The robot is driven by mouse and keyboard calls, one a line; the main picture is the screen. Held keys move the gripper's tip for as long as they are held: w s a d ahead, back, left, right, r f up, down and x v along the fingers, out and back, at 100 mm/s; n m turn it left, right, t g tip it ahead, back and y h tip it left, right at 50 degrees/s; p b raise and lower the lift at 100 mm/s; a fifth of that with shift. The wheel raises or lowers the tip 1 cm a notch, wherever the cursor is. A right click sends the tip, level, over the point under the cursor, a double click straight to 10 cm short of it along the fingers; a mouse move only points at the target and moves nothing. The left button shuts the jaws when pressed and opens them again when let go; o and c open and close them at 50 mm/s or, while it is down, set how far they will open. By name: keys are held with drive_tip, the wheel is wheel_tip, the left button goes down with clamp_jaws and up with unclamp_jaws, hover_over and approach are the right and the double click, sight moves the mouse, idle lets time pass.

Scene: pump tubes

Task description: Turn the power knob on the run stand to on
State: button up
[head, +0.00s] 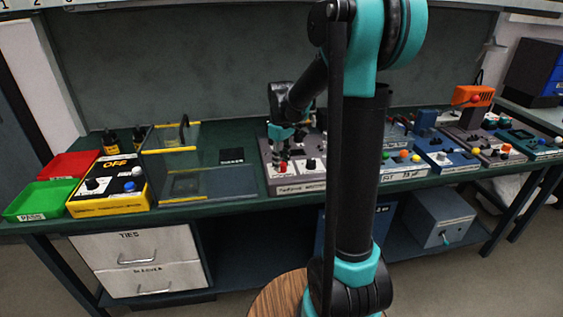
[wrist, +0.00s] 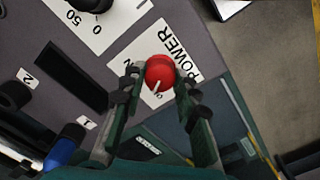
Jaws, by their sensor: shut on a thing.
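The power knob (wrist: 160,72) is red with a white pointer line, on a white label marked POWER, in the wrist view. Its pointer is directed toward the lower left, near a partly hidden mark. The run stand (head: 297,186) is a grey box on the bench in the head view; its panel also fills the left of the wrist view (wrist: 125,62). My gripper (wrist: 157,82) is shut on the red knob, one finger on each side of it. In the head view my gripper (head: 284,158) reaches down over the stand's left part.
A black dial (wrist: 92,4) on a 0 to 50 scale is near the power knob. A clear-walled box (head: 190,165), a yellow box marked OFF (head: 110,185) and green and red trays (head: 38,201) stand to the left. Several instrument boxes (head: 445,157) stand to the right.

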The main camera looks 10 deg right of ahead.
sight(282, 163)
drive_tip(key=m, duration=1.1)
drive_tip(key=shift+m, duration=1.8)
drive_tip(key=o, duration=1.2)
drive_tip(key=shift+c, duration=0.2)
drive_tip(key=shift+r, duration=0.1)
wheel_tip(282, 163, up, 12)
drive_tip(key=s+d+f+n+t, duration=0.2)
drive_tip(key=s+f+n, duration=0.1)
drive_tip(key=s+f, duration=0.6)
drive_tip(key=s+d+f+n+t, duration=0.2)
drive_tip(key=s+f+n, duration=0.1)
drive_tip(key=s+f, duration=0.7)
drive_tip(key=s, duration=0.3)
drive_tip(key=shift+f+n, duration=0.2)
drive_tip(key=shift+n, duration=0.1)
